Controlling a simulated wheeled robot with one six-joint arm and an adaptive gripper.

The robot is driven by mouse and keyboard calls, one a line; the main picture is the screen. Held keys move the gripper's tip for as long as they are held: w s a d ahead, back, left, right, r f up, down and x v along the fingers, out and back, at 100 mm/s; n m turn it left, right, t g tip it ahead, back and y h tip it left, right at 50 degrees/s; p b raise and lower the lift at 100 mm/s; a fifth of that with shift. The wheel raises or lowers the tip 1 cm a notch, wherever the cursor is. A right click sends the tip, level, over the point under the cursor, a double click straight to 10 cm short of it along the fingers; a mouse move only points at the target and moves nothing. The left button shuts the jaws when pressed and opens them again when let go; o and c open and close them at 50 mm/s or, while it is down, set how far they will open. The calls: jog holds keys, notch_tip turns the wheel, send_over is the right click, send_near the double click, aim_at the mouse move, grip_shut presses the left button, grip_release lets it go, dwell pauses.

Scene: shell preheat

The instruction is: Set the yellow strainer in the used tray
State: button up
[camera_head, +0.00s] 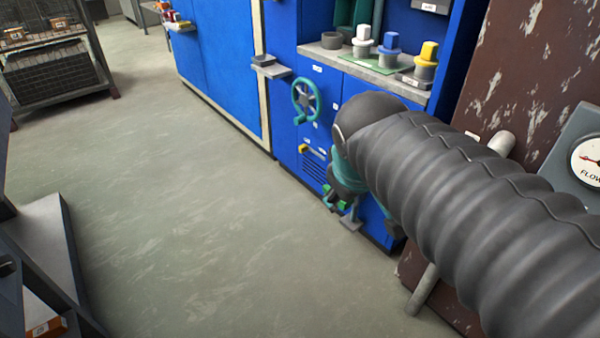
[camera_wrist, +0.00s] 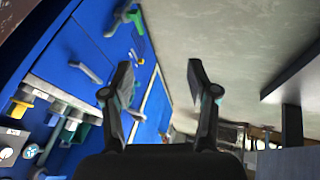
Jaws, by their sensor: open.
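The yellow-topped strainer (camera_head: 428,57) stands upright on the grey ledge of the blue cabinet, at the right end of a row, on or beside a small dark grey labelled tray (camera_head: 412,81). I cannot tell whether that is the used tray. A yellow top (camera_wrist: 18,108) shows blurred at the left of the wrist view. My gripper (camera_wrist: 160,82) is open and empty, its two fingers wide apart with floor and cabinet front behind them. In the head view my arm largely hides it, low in front of the cabinet and apart from the strainer.
White-topped (camera_head: 363,41) and blue-topped (camera_head: 389,49) pieces stand on a green mat (camera_head: 370,65) left of the strainer. A dark bowl (camera_head: 332,40) sits at the ledge's left end. A teal handwheel (camera_head: 306,99) juts from the cabinet.

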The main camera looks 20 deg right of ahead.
jog(key=s+a+f+m+y, duration=0.2)
jog(key=s+a+f+m, duration=0.1)
jog(key=s+a+f, duration=0.1)
jog(key=shift+s+a, duration=0.3)
jog(key=shift+s, duration=0.4)
jog(key=shift+r+p, duration=0.75)
jog(key=shift+p, duration=0.05)
